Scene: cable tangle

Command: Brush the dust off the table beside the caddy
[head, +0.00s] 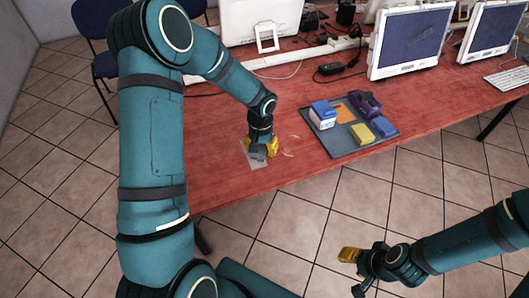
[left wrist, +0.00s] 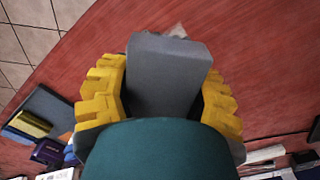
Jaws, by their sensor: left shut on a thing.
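My left gripper (head: 262,150) is low over the red table, left of the caddy. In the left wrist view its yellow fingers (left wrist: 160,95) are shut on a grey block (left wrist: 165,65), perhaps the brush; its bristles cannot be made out. A pale grey patch (head: 250,158) lies on the table by the gripper. Faint light specks (head: 289,153), perhaps dust, lie between gripper and caddy. The caddy (head: 345,151) is a flat dark grey tray holding a blue-and-white box (head: 322,116), a purple thing (head: 365,103) and a yellow block (head: 362,133). My right gripper (head: 350,256) is over the floor; its opening is unclear.
Two monitors (head: 408,43) and a keyboard (head: 508,77) stand at the back right. A white device (head: 262,18), cables and a black adapter (head: 330,69) are at the back. Dark blue chairs (head: 98,65) stand behind. The table front left of the caddy is mostly clear.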

